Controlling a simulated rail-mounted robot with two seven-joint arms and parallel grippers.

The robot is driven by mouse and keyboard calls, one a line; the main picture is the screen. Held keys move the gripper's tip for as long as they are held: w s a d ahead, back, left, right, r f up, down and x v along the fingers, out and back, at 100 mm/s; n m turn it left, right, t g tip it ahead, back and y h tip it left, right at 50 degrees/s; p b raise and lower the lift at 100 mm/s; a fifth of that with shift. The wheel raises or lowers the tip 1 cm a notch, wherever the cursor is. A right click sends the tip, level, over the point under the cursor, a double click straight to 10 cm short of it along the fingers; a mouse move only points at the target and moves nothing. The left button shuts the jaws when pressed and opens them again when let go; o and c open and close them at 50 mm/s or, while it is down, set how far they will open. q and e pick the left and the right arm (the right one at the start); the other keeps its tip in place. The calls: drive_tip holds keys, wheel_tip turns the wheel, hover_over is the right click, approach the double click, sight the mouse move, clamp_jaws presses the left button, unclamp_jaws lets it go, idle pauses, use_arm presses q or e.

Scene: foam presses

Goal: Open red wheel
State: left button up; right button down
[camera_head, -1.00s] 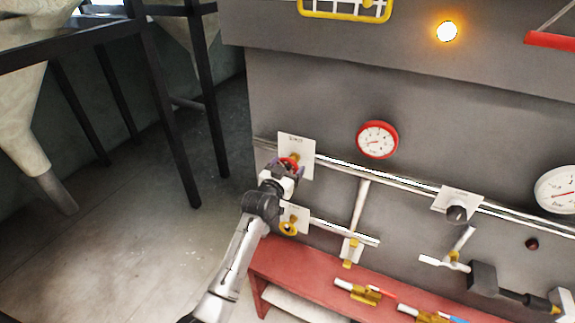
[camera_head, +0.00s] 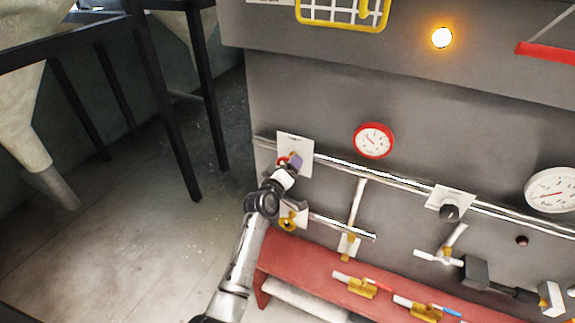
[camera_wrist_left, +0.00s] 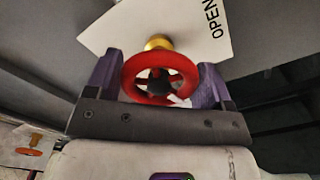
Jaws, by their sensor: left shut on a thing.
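The red wheel (camera_wrist_left: 188,66) sits on a brass stem in front of a white plate (camera_wrist_left: 205,25) reading "OPEN". In the wrist view it lies between the two purple fingers of my left gripper (camera_wrist_left: 160,63), which is shut on its rim. In the head view the red wheel (camera_head: 282,160) is mostly hidden by my left gripper (camera_head: 289,167), which reaches the plate (camera_head: 301,146) from below and is turned, with one purple finger showing at upper right. My right gripper is not in view.
A silver pipe (camera_head: 390,181) runs right from the plate. A red-rimmed gauge (camera_head: 374,141) is above it. A red bench (camera_head: 300,262) holds brass valves. Open floor (camera_head: 130,240) lies to the left.

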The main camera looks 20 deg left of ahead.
use_arm(q)
drive_tip(key=shift+n, duration=1.3)
drive_tip(key=shift+n+p, duration=0.3)
drive_tip(key=o, duration=0.9)
drive_tip(key=shift+s, duration=0.15)
drive_tip(key=s, duration=0.9)
drive_tip(key=s+a+b, duration=0.1)
drive_tip(key=s, duration=0.3)
drive_tip(key=shift+s+a, duration=0.1)
drive_tip(key=shift+s, duration=0.15)
